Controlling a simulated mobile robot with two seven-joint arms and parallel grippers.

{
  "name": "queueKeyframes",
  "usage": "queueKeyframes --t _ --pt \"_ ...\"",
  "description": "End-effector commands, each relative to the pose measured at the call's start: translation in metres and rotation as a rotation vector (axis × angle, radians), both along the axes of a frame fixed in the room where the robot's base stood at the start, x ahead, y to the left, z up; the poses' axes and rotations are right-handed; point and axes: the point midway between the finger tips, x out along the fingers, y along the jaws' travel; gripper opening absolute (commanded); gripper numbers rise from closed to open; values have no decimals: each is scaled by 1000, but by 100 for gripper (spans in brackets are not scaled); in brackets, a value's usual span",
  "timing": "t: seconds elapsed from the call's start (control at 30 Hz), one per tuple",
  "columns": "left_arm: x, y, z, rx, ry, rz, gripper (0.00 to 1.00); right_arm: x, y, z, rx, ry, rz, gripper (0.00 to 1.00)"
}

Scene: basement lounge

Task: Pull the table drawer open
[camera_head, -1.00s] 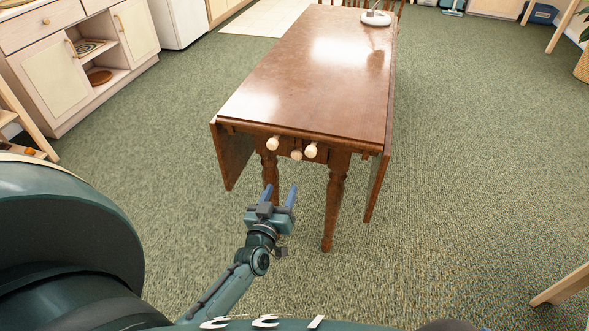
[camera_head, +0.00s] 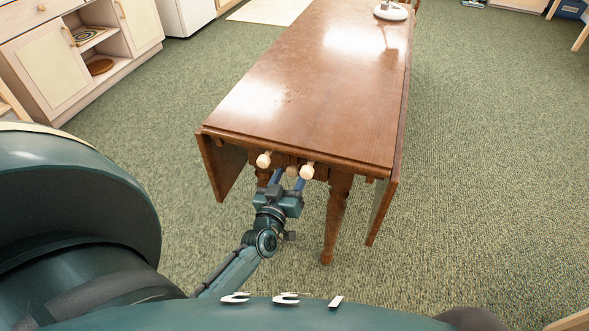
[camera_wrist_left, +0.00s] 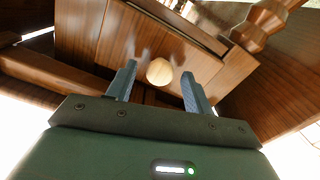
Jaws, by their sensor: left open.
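The brown wooden table (camera_head: 320,90) stands ahead of me with its near end facing me. Pale round knobs show under its top edge: a left knob (camera_head: 264,160) and a right knob (camera_head: 307,171), with a middle one partly hidden by my gripper. My left gripper (camera_head: 288,179) is open just in front of the middle knob. In the left wrist view, a round knob (camera_wrist_left: 159,72) shows between the two fingertips, on a wooden front. I cannot tell whether the fingers touch it. The drawer looks closed. My right gripper is not in view.
Drop leaves hang at the table's left (camera_head: 222,165) and right (camera_head: 385,205) sides. A turned leg (camera_head: 337,220) stands right of my gripper. A pale cabinet (camera_head: 60,60) is at the far left. Green carpet is clear around the table.

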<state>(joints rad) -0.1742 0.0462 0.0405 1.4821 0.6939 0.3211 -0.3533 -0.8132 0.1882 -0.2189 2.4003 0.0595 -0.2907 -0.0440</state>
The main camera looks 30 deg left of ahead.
Motion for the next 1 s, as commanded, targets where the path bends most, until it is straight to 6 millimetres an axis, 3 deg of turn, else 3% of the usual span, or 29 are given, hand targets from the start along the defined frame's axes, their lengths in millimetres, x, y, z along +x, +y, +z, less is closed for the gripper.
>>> queueKeyframes --t 0.27,0.87,1.0 --pt "0 0 0 0 0 0 50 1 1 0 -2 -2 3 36" --pt "0 0 0 -1 0 0 1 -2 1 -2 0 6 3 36" --pt "0 0 0 -1 0 0 0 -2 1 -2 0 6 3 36"
